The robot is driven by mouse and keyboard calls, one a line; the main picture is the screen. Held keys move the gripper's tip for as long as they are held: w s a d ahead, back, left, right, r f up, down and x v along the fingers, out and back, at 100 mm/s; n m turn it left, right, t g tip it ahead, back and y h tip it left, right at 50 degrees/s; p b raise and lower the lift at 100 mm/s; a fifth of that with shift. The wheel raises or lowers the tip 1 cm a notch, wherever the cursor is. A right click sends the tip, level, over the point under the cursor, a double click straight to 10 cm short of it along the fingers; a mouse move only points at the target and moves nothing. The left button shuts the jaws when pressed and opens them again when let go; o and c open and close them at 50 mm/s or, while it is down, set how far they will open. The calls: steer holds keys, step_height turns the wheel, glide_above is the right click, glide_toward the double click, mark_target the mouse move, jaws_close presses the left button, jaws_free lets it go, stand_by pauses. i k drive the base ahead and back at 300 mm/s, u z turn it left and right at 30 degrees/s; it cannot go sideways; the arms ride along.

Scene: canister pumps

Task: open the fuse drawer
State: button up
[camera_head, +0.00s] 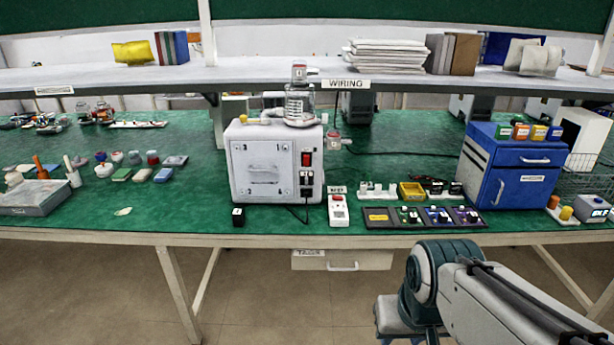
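A white pump box (245,180) stands on the green bench top, with a metal and glass canister (299,103) on top. Its front has a handle, a red switch (306,159) and a black power inlet (306,177) with a dark cord below. Any small fuse drawer at the inlet is too small to make out. A blue cabinet (513,170) at the right has a closed upper drawer with a silver handle (535,160). A pale drawer (342,260) hangs shut under the bench; its label seems to read TAGS. My arm reaches in at lower right; its gripper is not visible.
A shelf (250,80) runs above. Small parts lie at the left. The floor before the bench is clear.

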mark_target(306, 178)
steer(key=k, duration=0.65)
steer(key=z, duration=0.35)
steer(key=i, duration=1.45)
steer(key=u, duration=0.4)
